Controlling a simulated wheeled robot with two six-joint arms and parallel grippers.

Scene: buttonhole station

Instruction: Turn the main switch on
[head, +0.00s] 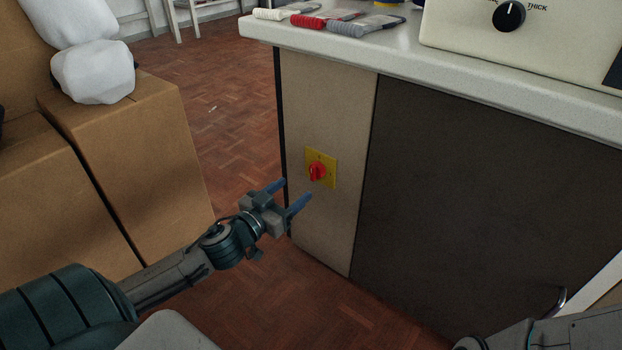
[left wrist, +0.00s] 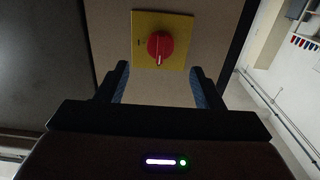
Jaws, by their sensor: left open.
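The main switch is a red rotary knob (head: 317,172) on a yellow square plate (head: 331,181), set in the beige side panel of the bench. In the left wrist view the red knob (left wrist: 160,46) sits on its yellow plate (left wrist: 179,25), with a pale mark on the knob. My left gripper (head: 289,191) is open and empty, a little in front of and below the knob. In the left wrist view its two blue-padded fingers (left wrist: 160,84) stand apart, with the knob beyond them and between their lines. The fingers appear not to touch the knob.
Cardboard boxes (head: 150,150) with white bundles stand at the left. Parquet floor (head: 235,100) shows between boxes and bench.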

